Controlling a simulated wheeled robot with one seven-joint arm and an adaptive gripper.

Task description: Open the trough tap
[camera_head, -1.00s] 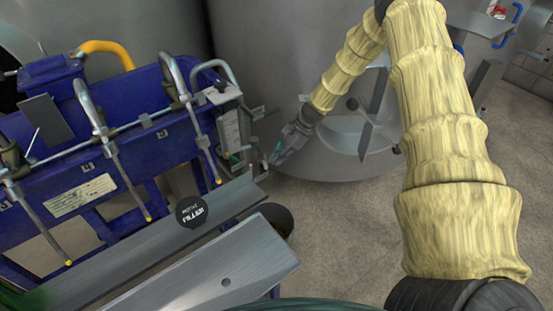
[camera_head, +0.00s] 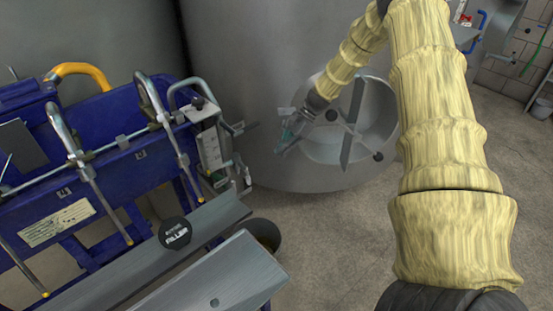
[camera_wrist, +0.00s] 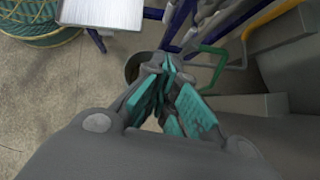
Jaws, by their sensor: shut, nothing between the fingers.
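The blue bottle filler (camera_head: 100,150) stands at the left in the head view, with several bent metal spouts along its trough. A small metal fitting with a short stub (camera_head: 238,128) juts from its right end; I cannot tell whether this is the trough tap. My gripper (camera_head: 284,147) is to the right of that fitting, apart from it, in front of the steel tank. In the wrist view my gripper (camera_wrist: 170,75) shows teal finger pads close together, shut with nothing held. A green bent loop (camera_wrist: 212,65) lies just right of the fingertips there; its role is unclear.
A large steel tank (camera_head: 250,60) with a round open hatch (camera_head: 345,150) stands behind my gripper. A dark bucket (camera_head: 262,235) sits by the filler's front end. A grey ledge (camera_head: 210,280) with a "FILLER" disc near it runs in front.

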